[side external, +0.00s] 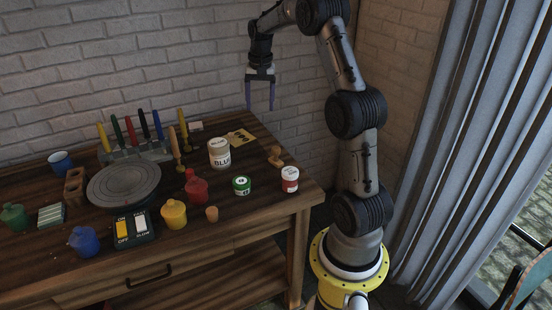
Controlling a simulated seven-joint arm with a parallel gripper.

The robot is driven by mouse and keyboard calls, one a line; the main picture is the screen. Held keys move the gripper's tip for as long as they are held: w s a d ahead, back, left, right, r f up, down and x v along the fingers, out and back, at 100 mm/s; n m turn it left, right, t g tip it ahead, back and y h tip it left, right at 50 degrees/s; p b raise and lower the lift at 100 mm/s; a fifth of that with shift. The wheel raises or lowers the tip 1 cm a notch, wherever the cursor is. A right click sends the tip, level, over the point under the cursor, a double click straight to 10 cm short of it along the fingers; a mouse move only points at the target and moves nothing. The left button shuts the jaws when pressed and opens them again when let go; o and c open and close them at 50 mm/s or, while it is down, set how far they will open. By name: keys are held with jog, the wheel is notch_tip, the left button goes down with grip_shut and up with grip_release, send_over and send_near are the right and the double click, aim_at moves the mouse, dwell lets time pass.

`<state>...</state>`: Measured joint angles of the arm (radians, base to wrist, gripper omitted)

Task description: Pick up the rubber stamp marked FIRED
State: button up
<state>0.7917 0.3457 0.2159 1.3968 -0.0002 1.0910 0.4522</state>
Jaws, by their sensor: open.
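My gripper (260,107) hangs at the upper middle, above the back right part of the table. Its two bluish fingers point down and stand apart with nothing between them. A small wooden piece (275,157) with a rounded handle lies near the right end of the table; it looks like a rubber stamp. It is below my gripper in the picture and well apart from it. No FIRED marking can be read on it. A card with dark marks (241,138) lies just left of it.
A white BLUE jar (219,153), a green jar (241,186) and a red-banded jar (290,180) stand nearby. Upright coloured tools (145,125) line the back. A grey turntable (124,184), a switch box (134,229) and coloured pots fill the left. The brick wall (150,60) is behind.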

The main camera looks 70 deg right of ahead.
jog(key=s+d+f+m, duration=0.1)
jog(key=s+d+f, duration=0.3)
jog(key=f, duration=0.1)
send_over(276, 148)
jog(key=shift+g+y, duration=0.4)
jog(key=f, duration=0.8)
jog(key=shift+s+d, duration=0.1)
jog(key=shift+d, duration=0.3)
jog(key=shift+a+f, duration=0.2)
jog(key=shift+f, duration=1.25)
jog(key=shift+a+f, duration=0.15)
jog(key=shift+f, duration=1.25)
grip_shut()
